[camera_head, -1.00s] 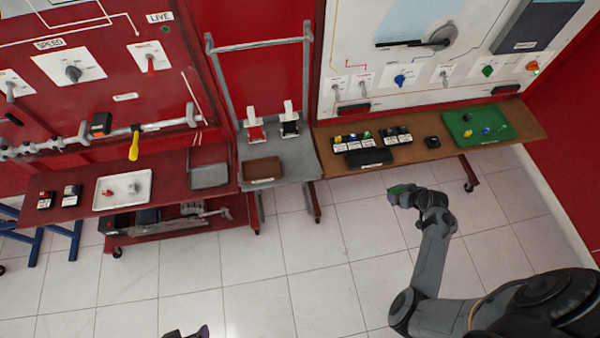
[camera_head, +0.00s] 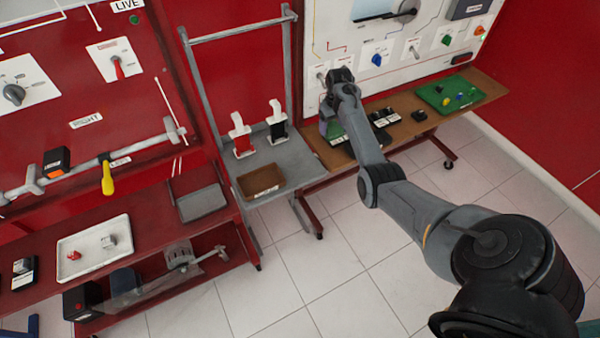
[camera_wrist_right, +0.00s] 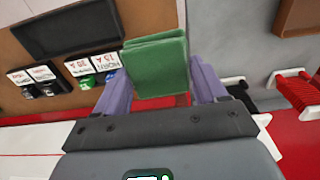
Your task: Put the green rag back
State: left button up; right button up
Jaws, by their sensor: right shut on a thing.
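The green rag (camera_wrist_right: 155,68) is a folded pad between the two purple fingers of my right gripper (camera_wrist_right: 160,90) in the right wrist view. The gripper is shut on it. In the head view, my right gripper (camera_head: 329,110) is over the left end of the brown bench (camera_head: 400,130), and the rag (camera_head: 335,130) shows below it, partly covered by my arm. The wrist view shows the rag near a black tray (camera_wrist_right: 65,32); whether it touches the bench is unclear. My left gripper is not in view.
Labelled fuse boxes (camera_wrist_right: 62,78) stand beside the black tray. A green tray (camera_head: 432,97) with small parts is at the bench's right.

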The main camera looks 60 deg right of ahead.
jog(key=shift+w+a, duration=0.3)
jog(key=shift+w, duration=0.05)
jog(key=w+a+f, duration=0.1)
jog(key=a+f, duration=0.1)
jog(key=a, duration=0.1)
jog(key=w+a+f, duration=0.2)
jog(key=a, duration=0.2)
jog(key=w+a+f+b, duration=0.1)
jog(key=a+f, duration=0.2)
jog(key=shift+w+a, duration=0.3)
jog(key=shift+a, duration=0.05)
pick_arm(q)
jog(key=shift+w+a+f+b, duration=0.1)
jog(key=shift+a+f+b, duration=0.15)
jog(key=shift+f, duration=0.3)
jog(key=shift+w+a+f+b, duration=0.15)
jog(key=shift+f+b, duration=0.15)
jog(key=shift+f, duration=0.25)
pick_arm(e)
jog(key=shift+a+f, duration=0.1)
jog(key=shift+f, duration=1.95)
jog(key=shift+f, duration=0.1)
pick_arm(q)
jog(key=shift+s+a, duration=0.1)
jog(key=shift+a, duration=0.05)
pick_arm(e)
jog(key=o, duration=0.9)
jog(key=shift+o, duration=0.2)
